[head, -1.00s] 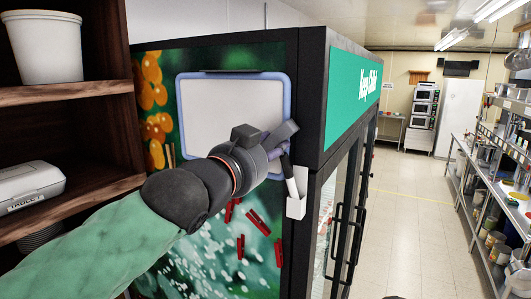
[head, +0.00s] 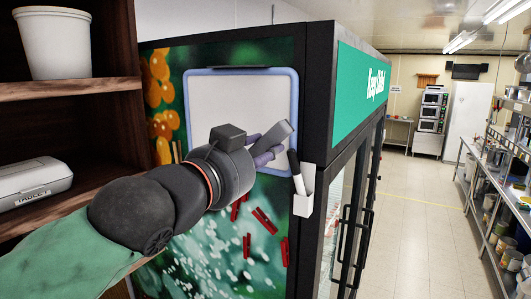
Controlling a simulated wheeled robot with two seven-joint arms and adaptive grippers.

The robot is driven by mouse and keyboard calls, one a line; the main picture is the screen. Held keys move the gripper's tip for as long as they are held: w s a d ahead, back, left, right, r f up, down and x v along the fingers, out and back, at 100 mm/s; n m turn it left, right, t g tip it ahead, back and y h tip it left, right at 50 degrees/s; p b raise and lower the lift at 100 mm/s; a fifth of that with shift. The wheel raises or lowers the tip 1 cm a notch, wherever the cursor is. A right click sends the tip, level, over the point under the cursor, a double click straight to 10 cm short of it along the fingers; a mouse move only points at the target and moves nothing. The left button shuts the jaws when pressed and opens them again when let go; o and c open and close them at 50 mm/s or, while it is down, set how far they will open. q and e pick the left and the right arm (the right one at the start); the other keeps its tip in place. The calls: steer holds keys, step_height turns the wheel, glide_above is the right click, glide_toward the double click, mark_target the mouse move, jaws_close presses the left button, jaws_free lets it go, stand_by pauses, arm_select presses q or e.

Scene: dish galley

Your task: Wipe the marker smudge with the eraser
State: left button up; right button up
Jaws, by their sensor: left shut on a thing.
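The whiteboard (head: 235,95) with a pale blue frame hangs on the side of the green-printed cooler. No smudge shows on its visible part; my gripper and wrist cover its lower right part. My left gripper (head: 264,148) is in front of the board's lower right corner, with lavender fingers. It is shut on a grey block, which looks like the eraser (head: 273,137), tilted with its upper end to the right. Whether the eraser touches the board I cannot tell. My right gripper is not in view.
A white holder (head: 304,190) with a black-and-white marker (head: 295,165) is close to the right of the gripper. Red clips (head: 265,220) show below the board. A wooden shelf (head: 75,87) with a white tub (head: 55,45) stands left. The aisle at right is clear.

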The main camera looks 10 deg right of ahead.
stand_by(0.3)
arm_select(q)
steer(key=shift+b+v, duration=0.4)
steer(key=shift+v, duration=1.15)
